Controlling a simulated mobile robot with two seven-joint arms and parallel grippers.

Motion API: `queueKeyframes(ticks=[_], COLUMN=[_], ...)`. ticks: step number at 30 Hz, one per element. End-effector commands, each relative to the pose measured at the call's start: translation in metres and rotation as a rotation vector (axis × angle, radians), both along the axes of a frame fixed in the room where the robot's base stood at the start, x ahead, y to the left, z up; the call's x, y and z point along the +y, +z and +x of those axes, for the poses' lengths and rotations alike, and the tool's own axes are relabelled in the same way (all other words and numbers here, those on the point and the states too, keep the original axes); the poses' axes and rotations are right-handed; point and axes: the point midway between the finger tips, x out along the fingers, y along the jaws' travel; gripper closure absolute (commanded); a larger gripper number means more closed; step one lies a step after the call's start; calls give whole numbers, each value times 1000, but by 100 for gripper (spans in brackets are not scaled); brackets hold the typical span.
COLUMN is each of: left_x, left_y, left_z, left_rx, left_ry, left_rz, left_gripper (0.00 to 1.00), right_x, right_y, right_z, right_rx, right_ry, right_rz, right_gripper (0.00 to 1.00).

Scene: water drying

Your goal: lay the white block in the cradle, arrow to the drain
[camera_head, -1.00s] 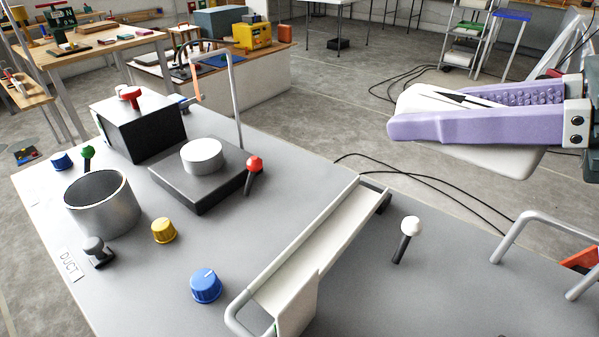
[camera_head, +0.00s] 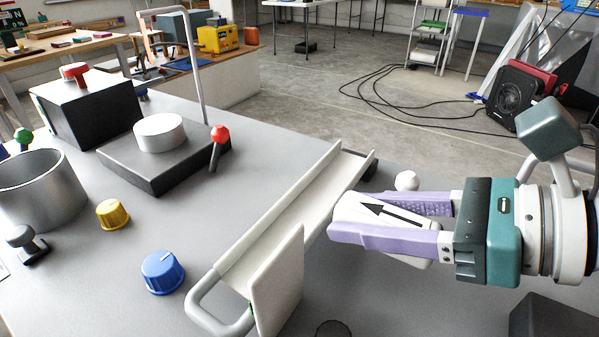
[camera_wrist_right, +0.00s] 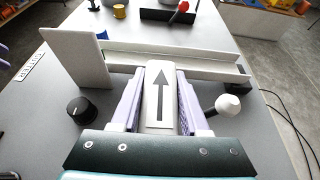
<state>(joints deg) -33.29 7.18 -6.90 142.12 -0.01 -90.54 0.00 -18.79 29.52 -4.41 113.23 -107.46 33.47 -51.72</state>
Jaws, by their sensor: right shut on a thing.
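My right gripper (camera_head: 352,217) is shut on the white block (camera_head: 385,213), with a lilac finger along each side. A black arrow on the block's top points left and slightly up in the head view, away from my palm. In the right wrist view the block (camera_wrist_right: 160,105) points its arrow straight up, across the cradle. The cradle (camera_head: 290,215) is a long pale trough on the grey bench, empty where visible. The block's front end is beside its right wall; the exact height is unclear. A lilac piece at the right wrist view's left edge may be my left gripper (camera_wrist_right: 3,54).
An upright pale plate (camera_head: 279,283) and a bent tube handle (camera_head: 215,312) stand at the cradle's near end. A white-knobbed lever (camera_head: 407,181) is behind my fingers. Blue (camera_head: 162,272) and yellow (camera_head: 113,214) knobs and a red-knobbed lever (camera_head: 220,135) stand left of the cradle.

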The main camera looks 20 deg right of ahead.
Motion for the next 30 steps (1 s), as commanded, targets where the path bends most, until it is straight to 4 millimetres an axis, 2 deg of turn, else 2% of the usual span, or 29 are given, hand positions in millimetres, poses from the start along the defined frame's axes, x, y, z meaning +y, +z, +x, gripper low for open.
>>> queueKeyframes(ticks=[1,3,6,18,19,27,30], left_x=[0,0,0,-1,-1,-2,-2], left_y=[-10,-17,-21,-23,-23,-22,-22], left_z=[0,0,0,0,0,0,0], left_rx=[0,0,0,0,0,-1,-1], left_ry=[-1,0,0,2,2,7,7], left_rz=[0,0,0,-3,-3,-10,-10], left_gripper=[39,39,39,39,39,39,39], right_x=[0,0,0,0,0,0,0], right_y=[-14,-26,-34,-38,-38,-36,-36], right_z=[0,0,0,0,0,0,0], right_rx=[2,3,1,-1,0,1,1], right_ry=[0,0,-1,0,0,0,0], right_rz=[2,2,1,1,0,1,1], right_gripper=[100,100,100,100,54,25,25])
